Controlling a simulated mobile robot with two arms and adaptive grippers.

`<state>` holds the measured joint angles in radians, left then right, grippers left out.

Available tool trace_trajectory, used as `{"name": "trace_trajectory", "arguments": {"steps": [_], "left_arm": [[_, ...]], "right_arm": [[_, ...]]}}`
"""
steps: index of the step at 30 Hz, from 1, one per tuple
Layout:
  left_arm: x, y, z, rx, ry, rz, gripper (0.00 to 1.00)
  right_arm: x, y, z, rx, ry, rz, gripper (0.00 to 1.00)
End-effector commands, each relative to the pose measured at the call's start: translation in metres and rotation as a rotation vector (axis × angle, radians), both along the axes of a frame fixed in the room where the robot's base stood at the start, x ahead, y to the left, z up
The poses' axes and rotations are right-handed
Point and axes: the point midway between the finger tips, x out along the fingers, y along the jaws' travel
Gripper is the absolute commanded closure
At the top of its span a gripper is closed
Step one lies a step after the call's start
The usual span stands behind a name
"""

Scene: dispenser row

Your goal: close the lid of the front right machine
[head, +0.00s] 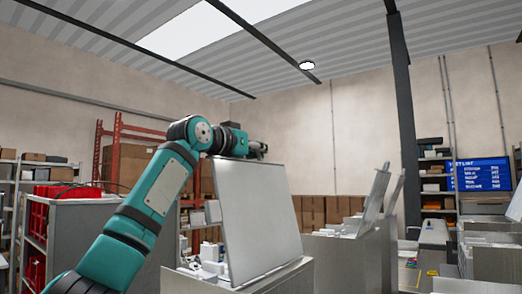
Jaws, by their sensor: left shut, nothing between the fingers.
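The nearest machine (275,274) is a grey box at the bottom middle of the head view. Its flat grey lid (256,222) stands raised, tilted slightly back from upright. White parts show inside, to the left of the lid. I take this as the front right machine, but no label shows. My left arm comes in from the lower left, and my left gripper (262,149) is shut and empty at the lid's top edge, partly behind it. I cannot tell whether it touches the lid. My right gripper is not in view.
More grey machines (340,262) with raised lids (374,198) stand behind to the right. Another grey unit (494,262) is at the far right. A shelf with red bins (40,225) stands left. A dark post (404,120) rises at the right. Cardboard boxes (312,211) line the back wall.

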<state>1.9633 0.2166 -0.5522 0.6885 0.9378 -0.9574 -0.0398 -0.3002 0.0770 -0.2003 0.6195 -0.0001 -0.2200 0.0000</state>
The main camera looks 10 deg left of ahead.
Motion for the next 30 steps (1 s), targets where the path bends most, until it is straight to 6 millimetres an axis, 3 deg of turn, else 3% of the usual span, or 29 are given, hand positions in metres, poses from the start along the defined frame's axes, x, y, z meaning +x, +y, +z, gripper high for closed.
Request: {"name": "trace_trajectory", "arguments": {"steps": [3, 11, 23, 30], "left_arm": [[0.001, 0.001, -0.002, 0.003, 0.004, 0.001, 0.97], [0.000, 0.000, -0.001, 0.002, 0.002, 0.001, 0.66], [-0.006, 0.003, 0.000, 0.000, 0.001, -0.001, 0.66], [-0.038, 0.017, 0.000, 0.002, -0.002, 0.000, 0.66]], "right_arm": [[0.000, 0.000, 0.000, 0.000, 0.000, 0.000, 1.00], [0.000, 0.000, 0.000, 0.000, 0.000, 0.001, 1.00], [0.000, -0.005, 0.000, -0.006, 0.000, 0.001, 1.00], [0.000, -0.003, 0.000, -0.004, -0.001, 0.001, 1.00]]}}
